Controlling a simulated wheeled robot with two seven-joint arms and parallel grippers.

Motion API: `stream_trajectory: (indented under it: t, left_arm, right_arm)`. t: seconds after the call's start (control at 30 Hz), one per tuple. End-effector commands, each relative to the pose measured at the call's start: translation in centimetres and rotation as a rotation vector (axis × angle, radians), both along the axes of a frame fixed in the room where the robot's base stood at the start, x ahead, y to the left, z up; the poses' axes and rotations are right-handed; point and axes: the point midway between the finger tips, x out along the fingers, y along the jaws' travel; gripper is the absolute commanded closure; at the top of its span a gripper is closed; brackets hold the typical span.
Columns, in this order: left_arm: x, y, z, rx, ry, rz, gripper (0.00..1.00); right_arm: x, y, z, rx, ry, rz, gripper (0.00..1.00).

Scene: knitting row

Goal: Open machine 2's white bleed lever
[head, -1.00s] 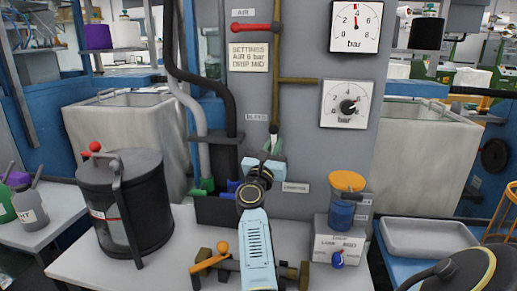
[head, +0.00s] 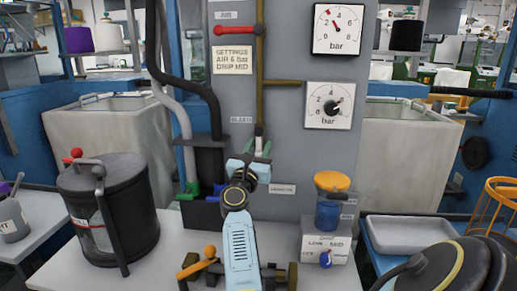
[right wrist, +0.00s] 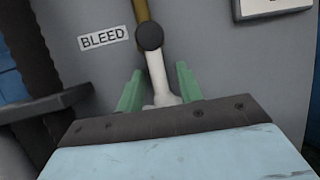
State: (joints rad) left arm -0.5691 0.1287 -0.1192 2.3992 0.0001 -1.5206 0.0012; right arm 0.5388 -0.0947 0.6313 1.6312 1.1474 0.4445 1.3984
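The white bleed lever (right wrist: 158,80) hangs down from a black pivot below the brass pipe, beside the BLEED label (right wrist: 103,38). It shows small in the head view (head: 259,145). My right gripper (right wrist: 160,92) is open, with one green finger on each side of the lever and a visible gap to each. The lever's lower end is between the fingers, near the gripper body. The head view shows the right gripper (head: 258,150) from behind, against the grey panel (head: 285,120). My left gripper is not in view.
A red AIR lever (head: 236,30) and two pressure gauges, upper (head: 338,28) and lower (head: 329,106), are on the panel. A black lidded pot (head: 110,205) stands left. An orange-topped blue cup (head: 331,200) stands right.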

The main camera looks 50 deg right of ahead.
Motion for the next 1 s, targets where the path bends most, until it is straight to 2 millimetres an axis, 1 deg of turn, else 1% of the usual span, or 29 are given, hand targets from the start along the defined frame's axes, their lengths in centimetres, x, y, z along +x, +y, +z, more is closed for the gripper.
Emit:
stream_trajectory:
  t: [0.13,0.27,0.5,0.7,0.83,1.0]
  left_arm:
    - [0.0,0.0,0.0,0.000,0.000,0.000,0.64]
    - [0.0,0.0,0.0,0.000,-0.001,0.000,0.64]
    - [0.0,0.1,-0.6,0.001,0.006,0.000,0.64]
    - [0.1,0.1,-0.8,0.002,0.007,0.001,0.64]
    - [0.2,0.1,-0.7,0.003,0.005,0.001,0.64]
    - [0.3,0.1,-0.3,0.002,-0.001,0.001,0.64]
  right_arm:
    - [-0.1,0.4,-0.2,0.000,0.001,0.001,0.64]
    - [-0.6,1.9,-0.9,-0.001,0.004,0.003,0.64]
    - [-2.5,6.5,-3.0,0.002,0.004,0.002,0.64]
    - [-3.9,9.7,-4.4,0.001,0.002,0.001,0.64]
    - [-4.4,11.0,-4.9,0.000,0.002,0.001,0.64]
    - [-4.6,11.5,-5.1,0.000,0.000,0.000,0.64]
